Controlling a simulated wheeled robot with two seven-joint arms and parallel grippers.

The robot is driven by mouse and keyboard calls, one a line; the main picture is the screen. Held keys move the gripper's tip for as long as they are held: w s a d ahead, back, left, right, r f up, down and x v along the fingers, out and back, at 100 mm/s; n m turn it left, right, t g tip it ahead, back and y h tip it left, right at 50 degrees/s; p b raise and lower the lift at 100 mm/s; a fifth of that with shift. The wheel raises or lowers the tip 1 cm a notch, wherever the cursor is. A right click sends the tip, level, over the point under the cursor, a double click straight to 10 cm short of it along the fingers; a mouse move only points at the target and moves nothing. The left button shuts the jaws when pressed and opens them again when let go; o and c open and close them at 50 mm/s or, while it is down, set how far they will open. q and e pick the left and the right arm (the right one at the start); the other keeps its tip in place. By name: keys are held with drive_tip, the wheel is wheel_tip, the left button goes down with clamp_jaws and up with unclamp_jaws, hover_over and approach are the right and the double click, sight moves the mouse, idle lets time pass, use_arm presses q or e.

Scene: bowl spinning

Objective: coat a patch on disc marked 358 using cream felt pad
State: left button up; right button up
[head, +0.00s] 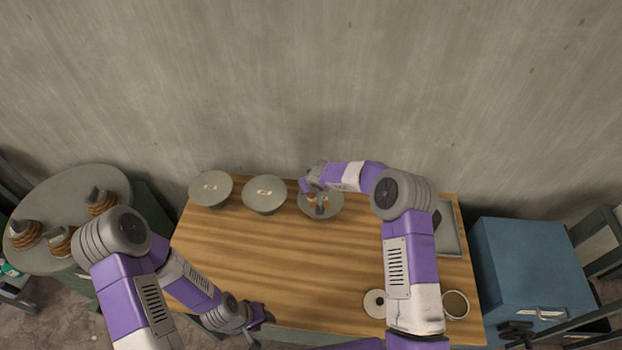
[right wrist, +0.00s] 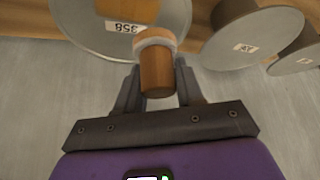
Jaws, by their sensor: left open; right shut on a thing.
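The disc marked 358 (right wrist: 95,35) is grey and round, with an upside-down label in the right wrist view. In the head view it is the rightmost of three discs (head: 333,210), partly hidden by my right gripper. An orange-brown patch (right wrist: 130,9) shows on its face. My right gripper (right wrist: 158,88) is shut on the wooden handle of the felt pad (right wrist: 156,70). The pad's pale end (right wrist: 154,43) is over the disc beside the label; I cannot tell whether it touches. My left gripper (head: 262,316) is open and empty near the table's front edge.
Two other labelled discs (head: 210,188) (head: 264,194) stand left on the wooden table (head: 270,260). A white ring-shaped thing (head: 375,303), a round cup (head: 455,304) and a grey tray (head: 450,243) are at the right. A round side table (head: 85,183) holds several brown, ringed things. The table's middle is clear.

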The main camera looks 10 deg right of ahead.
drive_tip(key=shift+r+p, duration=0.55)
drive_tip(key=shift+r, duration=1.25)
